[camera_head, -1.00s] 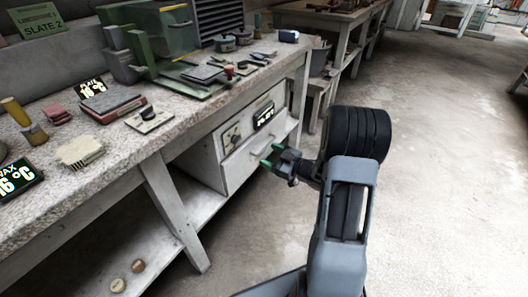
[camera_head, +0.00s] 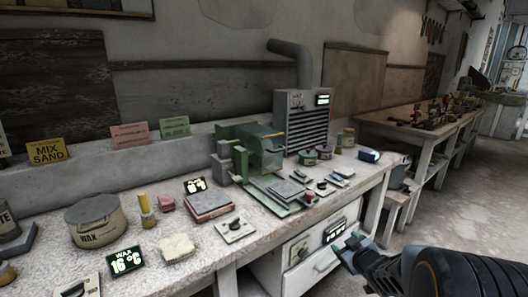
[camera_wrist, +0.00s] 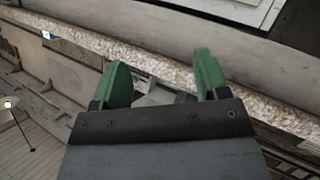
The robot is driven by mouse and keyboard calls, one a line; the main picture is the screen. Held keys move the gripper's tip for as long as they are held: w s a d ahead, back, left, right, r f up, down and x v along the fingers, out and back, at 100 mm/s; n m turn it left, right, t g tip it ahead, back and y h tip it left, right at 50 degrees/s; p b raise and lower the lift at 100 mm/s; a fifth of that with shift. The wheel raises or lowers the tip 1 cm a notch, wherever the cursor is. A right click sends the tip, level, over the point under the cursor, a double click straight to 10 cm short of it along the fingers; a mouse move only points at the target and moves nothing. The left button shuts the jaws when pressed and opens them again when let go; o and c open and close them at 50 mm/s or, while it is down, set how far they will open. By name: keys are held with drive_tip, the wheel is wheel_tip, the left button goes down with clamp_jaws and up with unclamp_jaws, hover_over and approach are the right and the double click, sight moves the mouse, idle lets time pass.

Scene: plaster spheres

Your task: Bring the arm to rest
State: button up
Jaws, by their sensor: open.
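My gripper (camera_head: 350,247) is at the lower right of the head view, in front of the bench's drawer unit and below the bench top. Its green fingers also show in the wrist view (camera_wrist: 160,85), spread apart with nothing between them. The dark, thick arm joint behind it is partly cut off by the bottom right edge of the head view. Beyond the fingers in the wrist view is the speckled bench edge (camera_wrist: 270,112).
The bench top (camera_head: 262,228) carries a wax pot (camera_head: 97,222), a green machine (camera_head: 255,150), a vented grey unit (camera_head: 303,122) and a wax display (camera_head: 126,262). A white drawer (camera_head: 318,266) is below. Open floor (camera_head: 450,222) lies to the right.

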drive_tip(key=s+r+m+g+h+p, duration=0.1)
drive_tip(key=s+r+m+h+p, duration=0.15)
drive_tip(key=r, duration=0.35)
drive_tip(key=s+r+m+g+h+p, duration=0.1)
drive_tip(key=r+p, duration=0.3)
drive_tip(key=r, duration=0.2)
drive_tip(key=s+a+r+m+g+p, duration=0.1)
drive_tip(key=s+a+r+g+p, duration=0.3)
drive_tip(key=s, duration=0.5)
drive_tip(key=s+a+r+m+g+y+p, duration=0.1)
drive_tip(key=s+a+r+g+p, duration=0.3)
drive_tip(key=s+r+p, duration=0.4)
drive_tip(key=shift+s+a+r+m, duration=0.45)
drive_tip(key=shift+s+a+r, duration=0.1)
drive_tip(key=shift+s+a, duration=0.25)
drive_tip(key=shift+y, duration=0.25)
